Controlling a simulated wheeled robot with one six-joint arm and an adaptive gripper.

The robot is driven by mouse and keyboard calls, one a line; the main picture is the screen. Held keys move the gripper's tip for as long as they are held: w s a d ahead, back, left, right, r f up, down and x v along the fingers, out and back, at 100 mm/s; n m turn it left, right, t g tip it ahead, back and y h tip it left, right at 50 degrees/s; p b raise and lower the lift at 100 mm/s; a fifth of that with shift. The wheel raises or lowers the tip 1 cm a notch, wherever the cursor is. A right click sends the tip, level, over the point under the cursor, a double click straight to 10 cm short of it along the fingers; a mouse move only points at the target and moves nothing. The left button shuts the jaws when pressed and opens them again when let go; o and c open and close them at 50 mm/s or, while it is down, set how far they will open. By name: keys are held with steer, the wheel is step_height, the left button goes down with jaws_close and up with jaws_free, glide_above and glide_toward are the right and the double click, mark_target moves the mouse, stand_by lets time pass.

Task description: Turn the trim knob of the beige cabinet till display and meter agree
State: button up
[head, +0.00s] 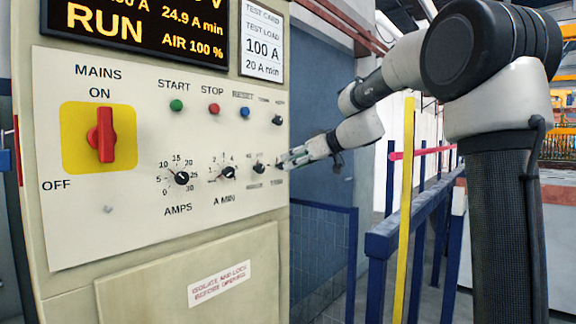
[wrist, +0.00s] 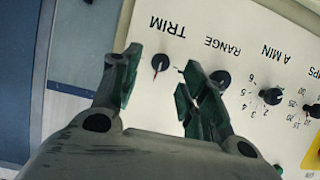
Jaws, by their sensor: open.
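The beige cabinet (head: 60,283) fills the left of the head view. Its lit display (head: 150,30) shows RUN, 24.9 A and AIR 100 %, with its top cut off. I cannot make out a separate meter. The trim knob (wrist: 160,62) is small, round and black, with a pale and red pointer mark, under the upside-down word TRIM in the wrist view. My gripper (wrist: 161,59) is open, one finger on either side of the knob; contact cannot be told. In the head view my gripper (head: 286,160) is at the panel's right edge, largely hiding the knob.
The RANGE knob (wrist: 220,78) sits close beside my right finger in the wrist view. The red mains switch (head: 102,135) points to ON. A test card (head: 263,40) reads 100 A, 20 A min. Blue rails (head: 378,270) and a yellow post (head: 404,210) stand right.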

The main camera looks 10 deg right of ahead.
mark_target(280, 166)
steer(key=shift+x, duration=1.75)
jaws_close()
steer(key=m+y, duration=0.1)
steer(key=m, duration=0.1)
steer(key=m+g+y, duration=0.1)
steer(key=m+y, duration=0.1)
steer(key=m, duration=0.1)
steer(key=m+g+y, duration=0.1)
steer(key=m, duration=0.2)
steer(key=shift+w+d+f+y, duration=0.2)
steer(key=shift+d+y, duration=0.15)
steer(key=shift+y, duration=0.05)
jaws_free()
